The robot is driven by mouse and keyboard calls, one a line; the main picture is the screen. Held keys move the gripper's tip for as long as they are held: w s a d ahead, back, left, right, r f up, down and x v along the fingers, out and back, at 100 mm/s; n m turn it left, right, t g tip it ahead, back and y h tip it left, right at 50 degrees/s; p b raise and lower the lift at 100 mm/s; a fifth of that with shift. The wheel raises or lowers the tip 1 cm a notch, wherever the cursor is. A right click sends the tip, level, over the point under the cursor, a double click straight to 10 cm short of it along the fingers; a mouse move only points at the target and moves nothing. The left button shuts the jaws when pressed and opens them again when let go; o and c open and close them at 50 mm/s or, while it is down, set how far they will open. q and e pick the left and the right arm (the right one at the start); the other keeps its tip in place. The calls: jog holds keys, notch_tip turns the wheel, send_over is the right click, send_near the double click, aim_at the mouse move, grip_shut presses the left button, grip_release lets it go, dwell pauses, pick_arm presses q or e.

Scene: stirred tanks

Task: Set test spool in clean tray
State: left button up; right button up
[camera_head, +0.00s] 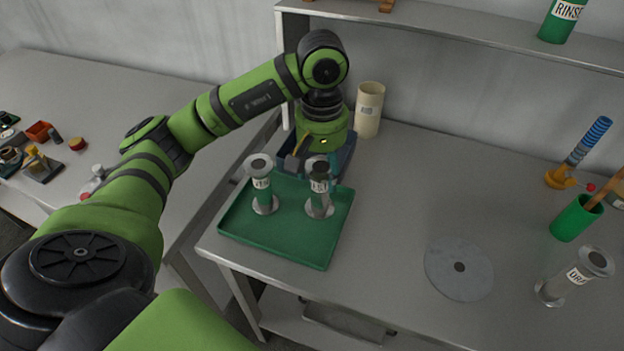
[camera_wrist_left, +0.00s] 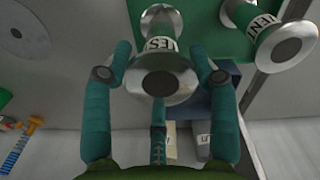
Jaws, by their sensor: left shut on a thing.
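The test spool (camera_head: 318,203), a green cylinder with grey end flanges and a white label, is upright at the green tray (camera_head: 285,246). In the left wrist view the test spool (camera_wrist_left: 160,83) shows its flange between my fingers and a label reading "TES". My left gripper (camera_head: 314,158) is shut on it near its upper end; the wrist view shows the fingers (camera_wrist_left: 160,62) around it. I cannot tell whether its base touches the tray. No tray label is readable. My right gripper is not in view.
A dark blue bin (camera_head: 346,152) and a cream cylinder (camera_head: 369,112) stand behind the tray. A grey disc (camera_head: 459,270), a "DRA" spool (camera_head: 575,277) and a green cup (camera_head: 576,218) are to the right. The bench between tray and disc is clear.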

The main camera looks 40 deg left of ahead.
aim_at(313, 186)
pick_arm(q)
jog(key=shift+s+a+f, duration=0.25)
jog(key=shift+a+f, duration=0.2)
jog(key=shift+a, duration=0.2)
jog(key=shift+f, duration=0.15)
notch_tip(313, 186, down, 3)
jog(key=shift+f+p, duration=0.1)
jog(key=shift+p, duration=0.8)
jog(key=shift+f, duration=0.2)
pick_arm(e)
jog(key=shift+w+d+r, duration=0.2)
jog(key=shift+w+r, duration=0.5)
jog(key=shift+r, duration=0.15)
pick_arm(q)
jog(key=shift+f, duration=0.1)
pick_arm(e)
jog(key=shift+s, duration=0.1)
pick_arm(q)
jog(key=shift+f, duration=0.1)
jog(key=o, duration=1.4)
jog(key=shift+o, duration=0.2)
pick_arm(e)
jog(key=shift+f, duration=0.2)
